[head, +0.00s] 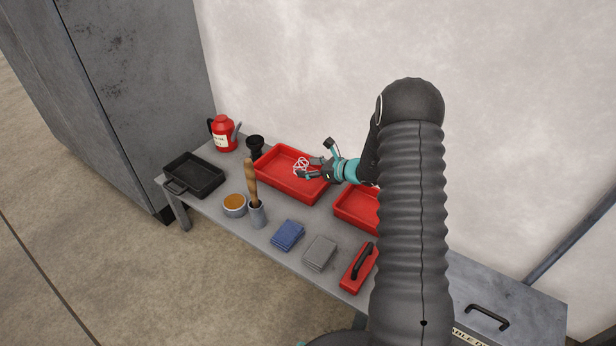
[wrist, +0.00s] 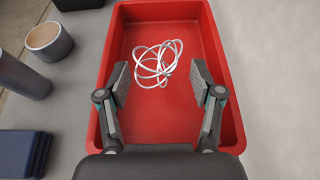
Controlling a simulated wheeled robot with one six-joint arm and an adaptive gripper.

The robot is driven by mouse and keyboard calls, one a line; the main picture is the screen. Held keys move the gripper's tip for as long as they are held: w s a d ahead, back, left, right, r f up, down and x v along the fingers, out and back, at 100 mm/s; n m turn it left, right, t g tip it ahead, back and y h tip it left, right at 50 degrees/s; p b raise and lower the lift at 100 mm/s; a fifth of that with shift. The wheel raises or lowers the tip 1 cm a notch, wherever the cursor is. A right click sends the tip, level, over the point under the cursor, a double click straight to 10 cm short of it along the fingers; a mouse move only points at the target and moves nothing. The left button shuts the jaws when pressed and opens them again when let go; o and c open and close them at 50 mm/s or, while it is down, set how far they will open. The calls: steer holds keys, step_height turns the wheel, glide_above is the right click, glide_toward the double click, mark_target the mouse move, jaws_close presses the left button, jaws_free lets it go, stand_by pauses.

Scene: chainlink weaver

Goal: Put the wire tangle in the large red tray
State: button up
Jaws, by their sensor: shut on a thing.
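The wire tangle (head: 300,166), a loose bundle of white loops, is over the inside of the large red tray (head: 268,177). In the wrist view the tangle (wrist: 152,66) shows at the fingertips, above the tray's red floor (wrist: 160,118). My gripper (head: 309,169) reaches in over the tray from the right. In the wrist view my gripper (wrist: 161,82) has a finger on each side and is shut on the tangle. I cannot tell whether the tangle touches the tray floor.
A smaller red tray (head: 354,208) is to the right, partly behind my arm.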

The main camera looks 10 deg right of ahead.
mark_target(308, 184)
steer(key=shift+w+a+f, duration=0.1)
steer(key=shift+w+f, duration=0.2)
steer(key=shift+w, duration=0.05)
steer(key=shift+f, duration=1.9)
steer(key=shift+f+b, duration=0.15)
steer(key=shift+b, duration=0.15)
steer(key=o, duration=1)
steer(key=shift+o, duration=0.2)
